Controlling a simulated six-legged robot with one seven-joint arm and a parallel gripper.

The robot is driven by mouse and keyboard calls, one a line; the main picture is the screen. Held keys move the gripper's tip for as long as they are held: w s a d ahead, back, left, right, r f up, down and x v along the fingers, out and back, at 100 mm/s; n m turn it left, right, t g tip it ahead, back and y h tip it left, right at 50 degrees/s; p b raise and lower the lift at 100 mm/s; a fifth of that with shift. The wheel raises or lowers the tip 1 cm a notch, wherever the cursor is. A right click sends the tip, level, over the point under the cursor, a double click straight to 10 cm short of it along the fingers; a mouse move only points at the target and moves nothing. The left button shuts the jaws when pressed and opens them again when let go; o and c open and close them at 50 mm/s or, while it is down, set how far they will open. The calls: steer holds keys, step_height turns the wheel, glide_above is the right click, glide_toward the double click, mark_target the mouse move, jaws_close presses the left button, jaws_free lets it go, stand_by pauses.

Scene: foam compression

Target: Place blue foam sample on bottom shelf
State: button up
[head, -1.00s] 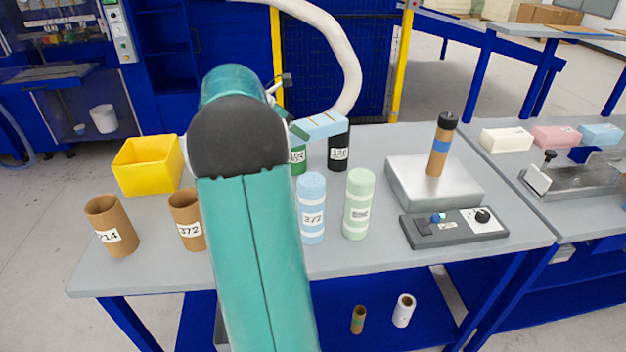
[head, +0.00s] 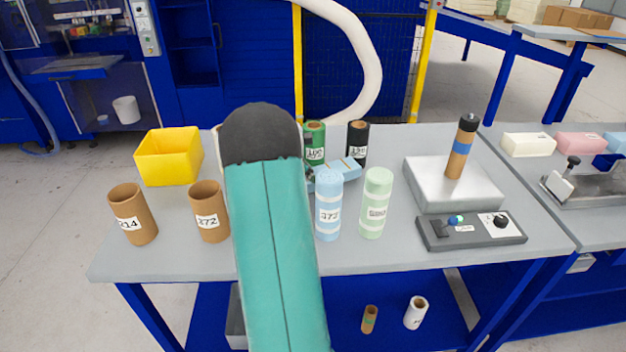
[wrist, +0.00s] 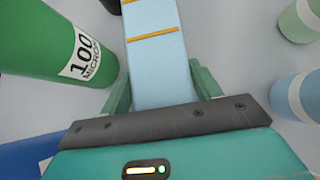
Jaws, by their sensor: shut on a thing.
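A light blue foam block (wrist: 155,55) with orange stripes is between the two green fingers of my gripper (wrist: 163,88) in the wrist view. My gripper is shut on it. In the head view the block (head: 345,172) shows behind the light blue roll, and my arm hides most of the gripper. The block is low near the table top; I cannot tell if it touches. The blue bottom shelf (head: 390,337) is under the table and holds a small brown roll (head: 370,319) and a white roll (head: 415,312).
Close around the block stand a green roll (head: 315,140), a black roll (head: 357,141), a light blue roll (head: 329,205) and a pale green roll (head: 376,203). A yellow bin (head: 168,163) and brown tubes (head: 132,214) are left. A control box (head: 470,233) is right.

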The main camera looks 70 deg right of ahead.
steer(key=shift+f, duration=0.9)
steer(key=shift+f, duration=0.1)
steer(key=o, duration=1)
steer(key=shift+o, duration=0.2)
steer(key=shift+w+a+r, duration=0.1)
steer(key=shift+w+r, duration=0.05)
steer(key=shift+r, duration=0.15)
steer(key=v, duration=1.1)
steer(key=shift+w+a+r, duration=0.15)
steer(key=shift+a, duration=0.05)
